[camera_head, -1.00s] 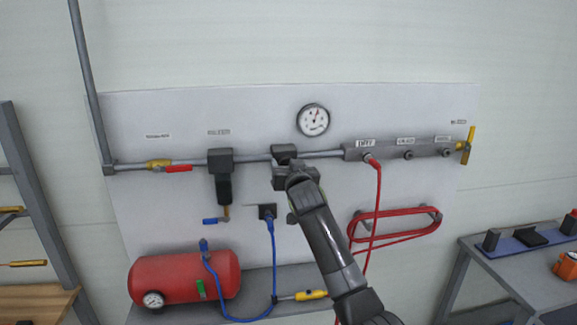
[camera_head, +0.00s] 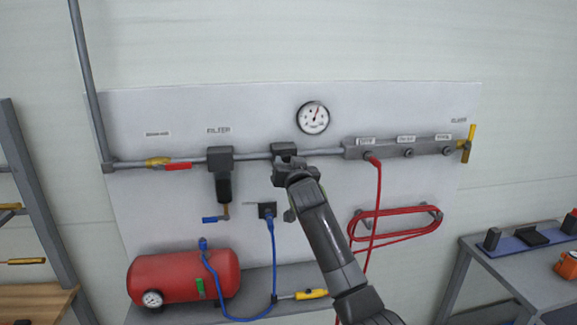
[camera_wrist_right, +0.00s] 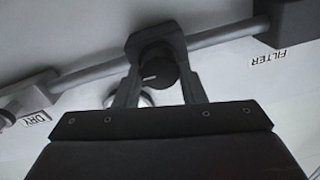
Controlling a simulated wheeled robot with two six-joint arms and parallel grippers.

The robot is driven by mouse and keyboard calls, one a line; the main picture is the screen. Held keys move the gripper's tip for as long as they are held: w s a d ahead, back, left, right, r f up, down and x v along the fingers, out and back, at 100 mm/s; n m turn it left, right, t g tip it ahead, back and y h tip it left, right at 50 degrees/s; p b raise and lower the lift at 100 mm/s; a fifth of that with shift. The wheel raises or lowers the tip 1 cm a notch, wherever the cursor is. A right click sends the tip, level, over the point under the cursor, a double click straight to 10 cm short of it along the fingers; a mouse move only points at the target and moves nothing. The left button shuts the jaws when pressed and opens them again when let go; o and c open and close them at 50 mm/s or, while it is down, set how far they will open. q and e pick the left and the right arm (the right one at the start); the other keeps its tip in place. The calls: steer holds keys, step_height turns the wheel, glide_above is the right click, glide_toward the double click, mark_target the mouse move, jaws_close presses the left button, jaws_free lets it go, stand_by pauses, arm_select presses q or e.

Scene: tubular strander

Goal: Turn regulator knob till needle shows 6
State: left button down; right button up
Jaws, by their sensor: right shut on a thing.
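The regulator (camera_head: 284,149) sits on the grey pipe below the round gauge. Its black knob (camera_wrist_right: 158,68) with a small white mark shows between my finger tips in the right wrist view. My right gripper (camera_head: 287,167) is shut on the knob, also seen in the right wrist view (camera_wrist_right: 157,80). The gauge (camera_head: 313,117) has a white face, and its needle points up and slightly to the right; the numbers are too small to read. My left gripper is not in view.
A filter (camera_head: 220,175) hangs left of the regulator. A manifold (camera_head: 405,148) with a red hose (camera_head: 375,200) is on the right. A red tank (camera_head: 185,276) and a blue hose (camera_head: 273,255) are below. The wall panel below the regulator is partly free.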

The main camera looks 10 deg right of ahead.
steer(key=o, duration=1)
steer(key=shift+s+b, duration=2.65)
steer(key=shift+s, duration=6.05)
